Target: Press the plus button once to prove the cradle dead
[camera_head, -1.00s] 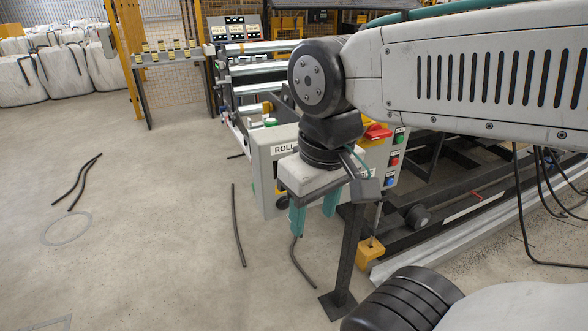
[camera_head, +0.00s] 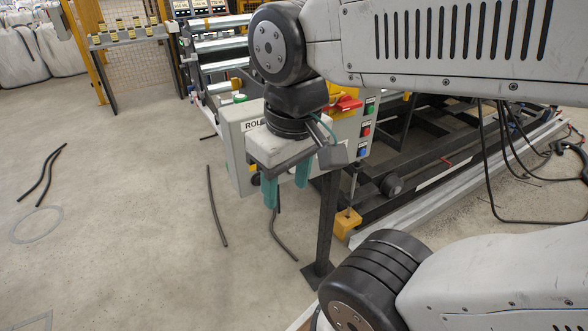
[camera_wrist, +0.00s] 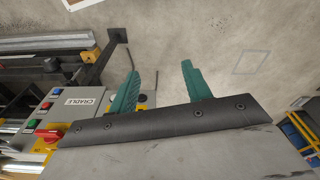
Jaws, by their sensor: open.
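My gripper (camera_head: 286,188) is open and empty, its two teal fingers pointing down in front of a grey control box (camera_head: 237,147). The box has a partly covered "ROLL" label. Its right side carries a red rotary switch (camera_head: 345,103) on yellow and green (camera_head: 370,108), red (camera_head: 366,131) and blue (camera_head: 362,152) buttons. The wrist view shows these controls and a "CRADLE" label (camera_wrist: 83,101) left of my open gripper (camera_wrist: 160,70). A black round control (camera_wrist: 148,99) on yellow is partly hidden behind the left finger. I cannot make out a plus mark.
The box stands on a dark post (camera_head: 325,230) beside a dark frame with rails. A yellow block (camera_head: 346,222) sits near the post's foot. Dark hoses (camera_head: 217,207) lie on the floor. White bales (camera_head: 20,60) stand far left. The floor at left is mostly clear.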

